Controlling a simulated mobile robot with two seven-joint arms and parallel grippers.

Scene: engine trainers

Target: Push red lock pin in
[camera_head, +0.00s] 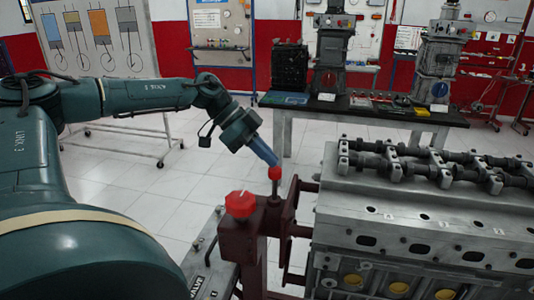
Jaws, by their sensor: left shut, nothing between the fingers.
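A small red-topped pin (275,173) stands upright on the dark red engine stand bracket (240,240), with a grey shaft below its cap. I take this to be the red lock pin. A larger red knob (240,204) sits on the same bracket, nearer and to the left. My left gripper (271,160) comes in from the left and points down to the right, its blue-grey fingers shut and empty. Its fingertips are right at the top of the red cap; I cannot tell whether they touch. My right gripper is not in view.
The grey engine block (420,215) with its rocker shafts (420,163) fills the right, close beside the bracket. A dark table (360,109) with engine trainers stands behind. A whiteboard (98,40) stands at back left. The tiled floor between is clear.

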